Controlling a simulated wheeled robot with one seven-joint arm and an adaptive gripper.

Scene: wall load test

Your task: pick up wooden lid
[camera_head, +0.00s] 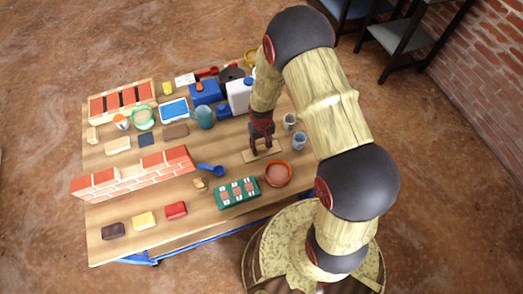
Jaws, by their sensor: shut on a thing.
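The wooden lid (249,156) is a flat, light-brown rectangular piece on the right part of the wooden table (180,221). My gripper (262,152) points down over the lid's middle and is shut on it. The fingers cover part of the lid. I cannot tell whether the lid touches the table or is slightly above it.
An orange bowl (278,173) and a green tray (238,192) are in front. A blue scoop (211,170) and a brick wall (135,172) lie to the left. A teal pitcher (204,117) stands behind left.

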